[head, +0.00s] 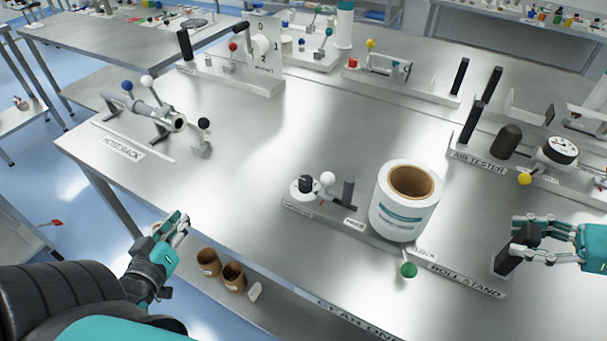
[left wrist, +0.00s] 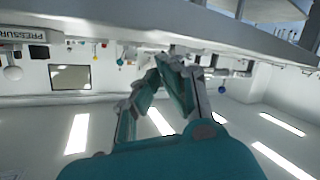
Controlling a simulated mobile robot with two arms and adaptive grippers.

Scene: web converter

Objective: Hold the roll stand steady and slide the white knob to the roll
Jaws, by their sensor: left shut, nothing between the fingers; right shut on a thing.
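The roll stand (head: 455,277) is a low grey base on the table with a "ROLL STAND" label. A white roll (head: 400,212) with a brown core stands upright on it. The white knob (head: 327,179) sits left of the roll, apart from it, near a dark upright post (head: 348,190). A green knob (head: 408,270) sticks out in front of the roll. My right gripper (head: 522,243) is shut on the black handle (head: 503,264) at the stand's right end. My left gripper (head: 178,226) is shut and empty by the table's front edge, well left of the stand; it also shows in the left wrist view (left wrist: 172,66).
A hose rack (head: 121,145) stands at the left of the table and an air tester (head: 478,168) at the right. Two brown cups (head: 232,277) sit on the lower shelf. The table's middle left is clear.

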